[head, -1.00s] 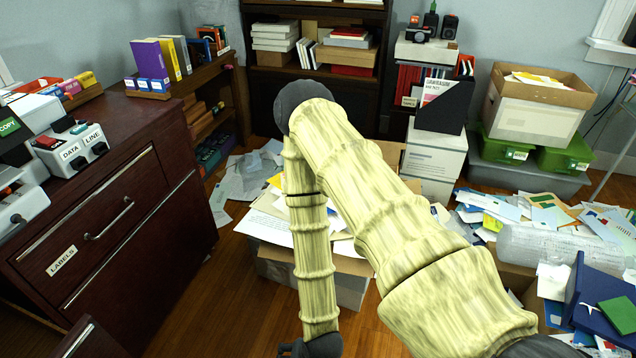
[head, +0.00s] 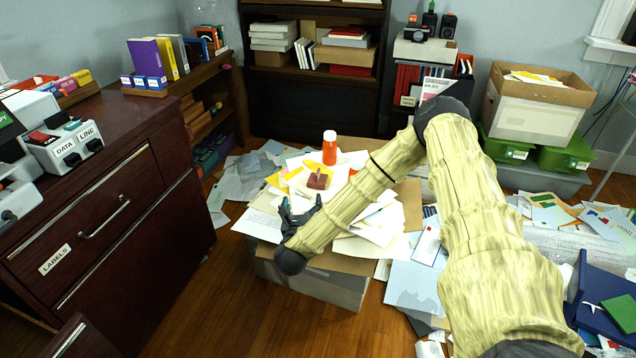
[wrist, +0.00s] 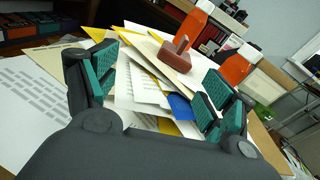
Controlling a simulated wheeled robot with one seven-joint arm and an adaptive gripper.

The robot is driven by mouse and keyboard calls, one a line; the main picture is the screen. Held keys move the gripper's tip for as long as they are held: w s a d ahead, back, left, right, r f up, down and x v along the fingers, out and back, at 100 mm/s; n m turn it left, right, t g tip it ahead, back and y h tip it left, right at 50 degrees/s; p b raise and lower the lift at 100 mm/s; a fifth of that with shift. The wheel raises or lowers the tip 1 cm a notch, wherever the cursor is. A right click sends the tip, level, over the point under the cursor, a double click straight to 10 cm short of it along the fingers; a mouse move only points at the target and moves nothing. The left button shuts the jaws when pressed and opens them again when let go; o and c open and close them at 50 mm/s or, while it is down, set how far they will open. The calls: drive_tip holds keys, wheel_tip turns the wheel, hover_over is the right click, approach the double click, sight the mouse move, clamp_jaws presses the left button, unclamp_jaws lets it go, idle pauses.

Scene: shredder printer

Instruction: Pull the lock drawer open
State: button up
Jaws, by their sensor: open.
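A dark wood cabinet (head: 130,245) stands at the left in the head view. Its upper drawer (head: 85,200) is shut, with a metal bar handle (head: 104,218) and a tag reading LABELS. I see no tag reading lock. A further dark wood front (head: 85,342) with a metal strip shows at the lower left edge, mostly cut off. My gripper (head: 301,206) is open and empty, to the right of the cabinet and apart from it, over a paper-covered box. The wrist view shows my gripper (wrist: 160,82) with its green pads spread and papers beyond them.
The open box (head: 315,282) holds loose papers, a red-brown stamp (head: 318,178) and an orange bottle (head: 329,148). The wrist view shows two orange bottles (wrist: 193,25). Papers cover the floor at right. Bare wood floor (head: 215,300) lies between cabinet and box.

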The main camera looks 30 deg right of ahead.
sight(316, 177)
drive_tip(key=w+d+m, duration=0.1)
drive_tip(key=d, duration=0.1)
drive_tip(key=w+d+r+m+h, duration=0.1)
drive_tip(key=d, duration=0.2)
drive_tip(key=w+d+r+m+h, duration=0.1)
drive_tip(key=d, duration=0.1)
drive_tip(key=shift+w+d+r+m+g, duration=0.2)
drive_tip(key=shift+w+m+g, duration=0.1)
drive_tip(key=shift+g, duration=0.1)
drive_tip(key=shift+w+a+b+x, duration=0.15)
drive_tip(key=shift+b+x, duration=0.05)
drive_tip(key=shift+x, duration=1.3)
drive_tip(key=shift+w+a+b+x, duration=0.1)
drive_tip(key=shift+b+x, duration=0.1)
drive_tip(key=shift+x, duration=1.35)
drive_tip(key=c, duration=1.1)
drive_tip(key=shift+r, duration=0.1)
